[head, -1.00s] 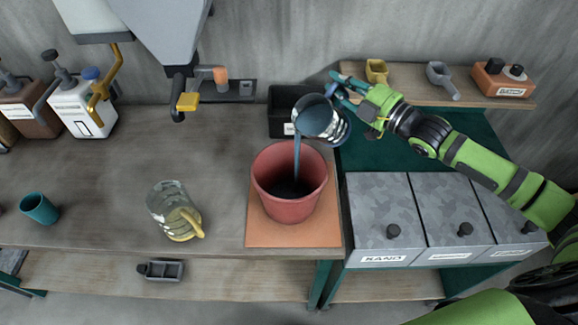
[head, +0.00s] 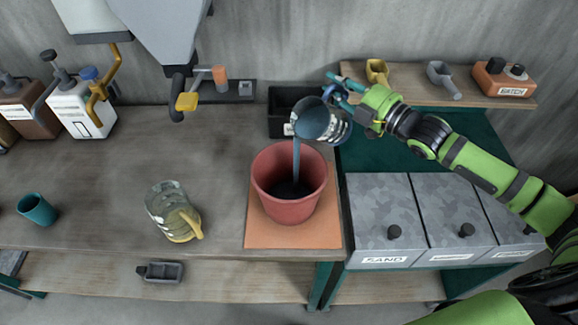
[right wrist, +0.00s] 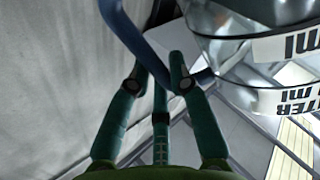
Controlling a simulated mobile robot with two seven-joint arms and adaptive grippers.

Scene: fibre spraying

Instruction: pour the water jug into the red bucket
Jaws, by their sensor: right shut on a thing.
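The water jug (head: 312,122) is a clear jug with blue liquid, held tilted with its mouth toward the left above the red bucket (head: 289,205). A blue stream falls from its mouth into the bucket, which holds dark liquid. The bucket stands upright on an orange mat (head: 294,235). My right gripper (head: 343,92) is shut on the jug's blue handle. In the right wrist view the teal fingers (right wrist: 158,80) close around the handle and the jug (right wrist: 262,45) shows at the upper right with black lettering. My left gripper is not in view.
A black bin (head: 283,125) is behind the bucket. Grey lidded bins (head: 380,190) are to the right. A teal cup (head: 37,209) is at far left.

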